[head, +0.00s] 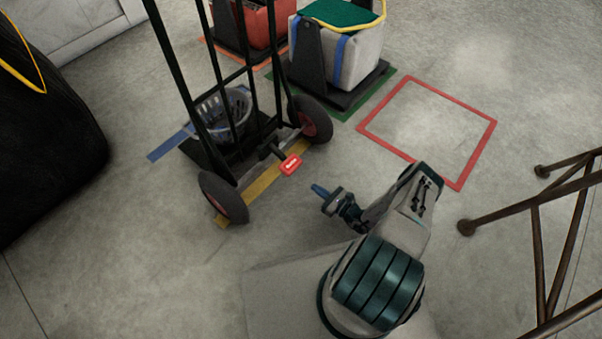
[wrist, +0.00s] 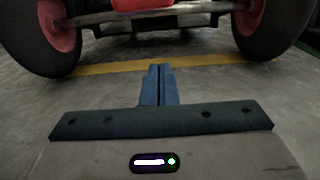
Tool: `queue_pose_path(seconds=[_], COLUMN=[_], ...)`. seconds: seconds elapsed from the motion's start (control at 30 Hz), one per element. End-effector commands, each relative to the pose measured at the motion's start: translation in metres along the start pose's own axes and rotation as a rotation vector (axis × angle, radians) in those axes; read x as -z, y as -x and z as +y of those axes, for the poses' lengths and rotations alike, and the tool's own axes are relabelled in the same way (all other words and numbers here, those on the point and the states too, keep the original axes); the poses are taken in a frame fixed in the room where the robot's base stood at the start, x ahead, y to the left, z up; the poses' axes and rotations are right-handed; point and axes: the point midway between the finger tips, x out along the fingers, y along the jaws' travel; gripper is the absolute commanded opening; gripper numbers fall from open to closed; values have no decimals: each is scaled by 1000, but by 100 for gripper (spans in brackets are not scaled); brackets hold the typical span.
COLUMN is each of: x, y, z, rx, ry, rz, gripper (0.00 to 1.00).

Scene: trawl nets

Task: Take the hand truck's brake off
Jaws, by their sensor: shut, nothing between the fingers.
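The hand truck (head: 245,75) is a dark upright frame on two black wheels with red hubs. Its red brake pedal (head: 290,165) with a pale label sticks out at the low middle, between the wheels. My gripper (head: 318,190) is shut and empty, low and a little to the right and front of the pedal, apart from it. In the wrist view my blue fingertips (wrist: 158,70) are together and point at the gap between the wheels. The lower part of the red pedal (wrist: 142,4) shows at the top edge there; the rest is cut off.
A grey basket (head: 224,112) rests on the hand truck's base. A white bin (head: 340,50) and a red bin (head: 255,22) stand behind. A rusty metal frame (head: 537,215) is at right, a black bulky thing (head: 40,140) at left. The red floor square (head: 430,130) is empty.

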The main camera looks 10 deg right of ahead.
Motion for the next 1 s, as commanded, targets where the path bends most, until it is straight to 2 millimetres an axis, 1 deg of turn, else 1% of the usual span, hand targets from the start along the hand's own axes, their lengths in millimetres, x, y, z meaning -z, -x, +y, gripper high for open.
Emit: queue_pose_path(seconds=[0.17,0.27,0.33,0.47,0.73,0.77,0.8,0.83,1.0], x=[0,1,1,3,3,0,-9,-13,-28], y=[-1,-8,-16,-41,-101,-104,-98,-97,-91], z=[0,1,1,1,1,0,0,-1,0], rx=[-2,-3,-4,-6,-6,-5,-3,-2,-4], ry=[0,0,1,2,3,3,1,2,1], rz=[0,0,0,0,-1,0,1,0,0], gripper=[0,0,0,0,0,0,0,0,0])
